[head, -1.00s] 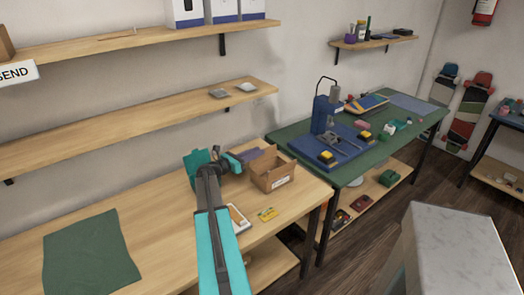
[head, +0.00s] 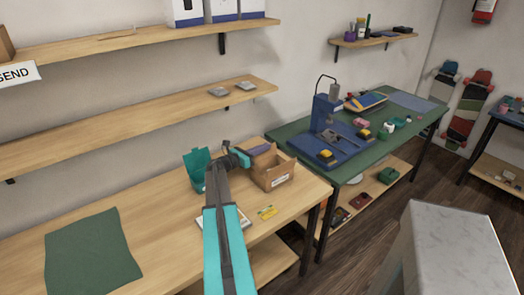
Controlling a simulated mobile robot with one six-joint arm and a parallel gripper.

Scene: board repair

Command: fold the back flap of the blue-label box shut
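The cardboard box (head: 273,176) stands on the wooden bench near its right end, with a small label on its front face. Its top is at least partly open and a flap shows raised on the right side. The back flap is hard to make out at this size. My gripper (head: 241,157) is at the box's back left corner, close to the rim. I cannot tell whether it touches the cardboard. The fingers are too small to show whether they are open or shut.
A teal bin (head: 196,166) stands left of my wrist. A purple item (head: 261,149) is behind the box. A yellow card (head: 267,212) lies in front, beside a flat white-edged item (head: 240,219) partly under my arm. A green mat (head: 90,255) lies at left.

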